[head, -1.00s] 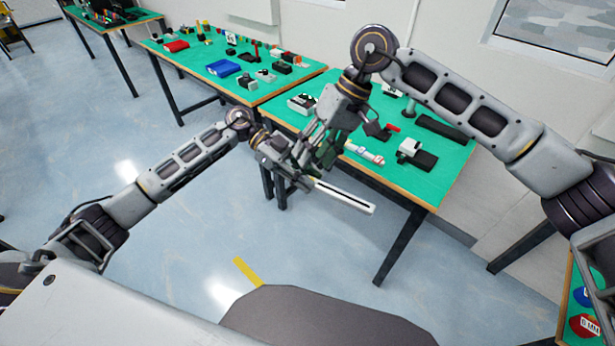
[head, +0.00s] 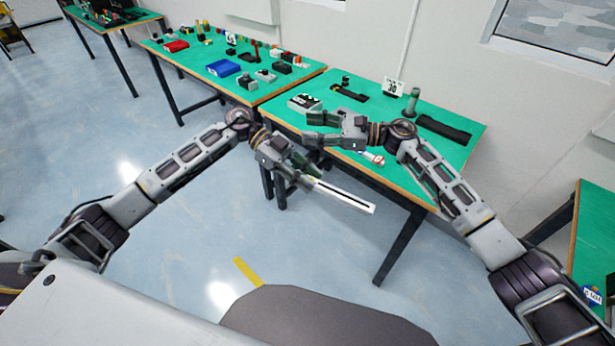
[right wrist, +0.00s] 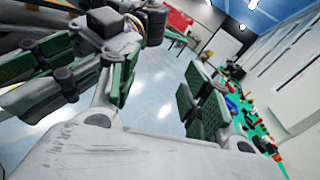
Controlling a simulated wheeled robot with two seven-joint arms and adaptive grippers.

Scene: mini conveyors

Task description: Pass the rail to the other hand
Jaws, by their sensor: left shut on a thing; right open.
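The rail (head: 345,196) is a light, straight bar with a dark slot along it. My left gripper (head: 306,178) is shut on its upper-left end, and the rest sticks out to the lower right over the floor. My right gripper (head: 312,129) is open and empty, its fingers pointing left in the head view. It appears just above the left gripper in the picture, apart from the rail. In the right wrist view, the right gripper's green-padded fingers (right wrist: 160,95) are spread with nothing between them. I cannot clearly make out the rail there.
A green-topped table (head: 455,160) lies behind the grippers, with a black-and-white box (head: 305,102), a grey-green cylinder (head: 412,101) and a dark strip (head: 443,129). Another green table (head: 205,72) with small parts stands farther left. The floor below the rail is clear.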

